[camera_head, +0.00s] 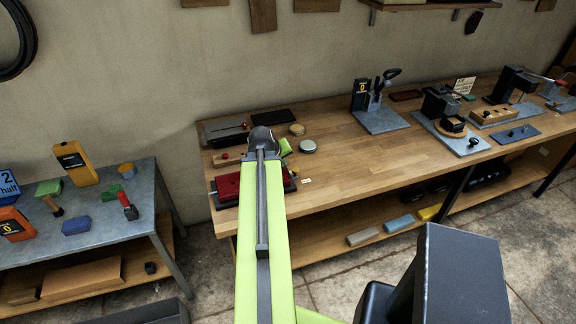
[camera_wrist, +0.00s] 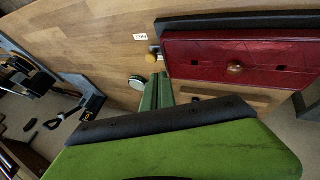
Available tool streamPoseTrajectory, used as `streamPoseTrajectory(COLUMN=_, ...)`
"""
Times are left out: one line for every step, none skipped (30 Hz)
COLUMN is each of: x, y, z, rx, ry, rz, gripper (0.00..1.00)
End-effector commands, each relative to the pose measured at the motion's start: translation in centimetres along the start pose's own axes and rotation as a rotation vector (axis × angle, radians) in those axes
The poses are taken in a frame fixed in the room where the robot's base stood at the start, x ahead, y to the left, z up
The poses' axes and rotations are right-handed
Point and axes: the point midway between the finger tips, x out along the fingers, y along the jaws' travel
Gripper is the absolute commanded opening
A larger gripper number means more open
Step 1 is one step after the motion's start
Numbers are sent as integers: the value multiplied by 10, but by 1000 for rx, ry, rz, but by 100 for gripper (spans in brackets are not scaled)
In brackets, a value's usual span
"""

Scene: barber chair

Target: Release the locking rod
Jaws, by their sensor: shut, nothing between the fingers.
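A red padded panel (camera_head: 228,187) with a dark border lies on the near left of the wooden bench, partly hidden by my arm. In the wrist view the red panel (camera_wrist: 220,50) shows a round brass-coloured knob (camera_wrist: 235,68) in its middle. A short metal piece with a yellow end (camera_wrist: 152,57) sticks out beside the panel, near a small white label (camera_wrist: 140,37). It may be the locking rod; I cannot tell for sure. My gripper (camera_head: 284,147) is above the bench beside the panel, shut and empty; its green fingers (camera_wrist: 155,92) stay apart from the yellow end.
The wooden bench (camera_head: 350,150) has clear room right of my arm. Round tins (camera_head: 307,147) stand near my gripper. Clamp-like devices on metal plates (camera_head: 382,120) stand farther right. A metal table (camera_head: 100,212) with boxes and tools is at left.

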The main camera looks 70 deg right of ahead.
Motion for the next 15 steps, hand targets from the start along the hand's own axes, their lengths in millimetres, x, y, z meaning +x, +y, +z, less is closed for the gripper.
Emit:
streamPoseTrajectory(x=0, y=4, z=1, rx=3, ry=0, rz=5, gripper=0)
streamPoseTrajectory(x=1, y=5, z=1, rx=3, ry=0, rz=5, gripper=0)
streamPoseTrajectory(x=1, y=4, z=1, rx=3, ry=0, rz=5, gripper=0)
streamPoseTrajectory(x=1, y=4, z=1, rx=3, ry=0, rz=5, gripper=0)
streamPoseTrajectory(x=1, y=4, z=1, rx=3, ry=0, rz=5, gripper=0)
streamPoseTrajectory(x=1, y=4, z=1, rx=3, ry=0, rz=4, gripper=0)
streamPoseTrajectory(x=1, y=3, z=1, rx=3, ry=0, rz=4, gripper=0)
streamPoseTrajectory(x=1, y=3, z=1, rx=2, ry=0, rz=4, gripper=0)
streamPoseTrajectory(x=1, y=3, z=1, rx=2, ry=0, rz=4, gripper=0)
streamPoseTrajectory(x=2, y=3, z=1, rx=2, ry=0, rz=4, gripper=0)
streamPoseTrajectory(x=3, y=2, z=1, rx=2, ry=0, rz=3, gripper=0)
streamPoseTrajectory(x=5, y=2, z=1, rx=3, ry=0, rz=3, gripper=0)
streamPoseTrajectory(x=7, y=2, z=1, rx=3, ry=0, rz=3, gripper=0)
streamPoseTrajectory(x=10, y=2, z=1, rx=3, ry=0, rz=3, gripper=0)
streamPoseTrajectory(x=14, y=1, z=2, rx=3, ry=0, rz=3, gripper=0)
